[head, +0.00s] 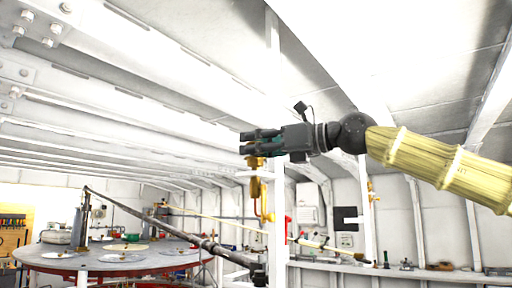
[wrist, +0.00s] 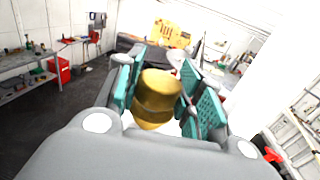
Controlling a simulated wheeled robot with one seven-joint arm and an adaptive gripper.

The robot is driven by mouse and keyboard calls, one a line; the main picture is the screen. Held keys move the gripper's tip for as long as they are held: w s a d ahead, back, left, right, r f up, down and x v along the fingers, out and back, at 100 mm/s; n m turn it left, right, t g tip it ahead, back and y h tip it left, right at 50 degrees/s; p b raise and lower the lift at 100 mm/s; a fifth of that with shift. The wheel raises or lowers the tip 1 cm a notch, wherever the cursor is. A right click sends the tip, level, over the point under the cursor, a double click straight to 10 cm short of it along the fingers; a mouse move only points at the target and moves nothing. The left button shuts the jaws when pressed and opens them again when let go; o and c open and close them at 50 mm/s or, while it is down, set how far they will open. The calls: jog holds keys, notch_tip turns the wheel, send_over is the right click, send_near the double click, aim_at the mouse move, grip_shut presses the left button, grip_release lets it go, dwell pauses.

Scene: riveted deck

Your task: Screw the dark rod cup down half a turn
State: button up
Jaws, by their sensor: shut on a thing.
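A brass-coloured cup (wrist: 155,95) sits between the teal pads of my gripper (wrist: 160,82) in the wrist view. The pads stand on both sides of it and my gripper is shut on it. In the head view my gripper (head: 258,143) reaches left, level, at the top of a brass fitting (head: 256,185) with a curved pipe, beside a white post. The cup's upper part is hidden behind the fingers there. The cup looks golden; I cannot make out a dark cup. A long dark rod (head: 170,229) slopes down to the right, below my gripper.
A round grey table (head: 60,262) with plates stands at the lower left. White posts (head: 276,225) rise near my gripper, and another brass fitting (head: 372,192) is on the right. A long shelf (head: 440,273) with small items runs along the back wall. White beams are overhead.

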jog(key=shift+f+m+t+h+b, duration=0.25)
jog(key=shift+t+b, duration=0.35)
jog(key=shift+b, duration=0.35)
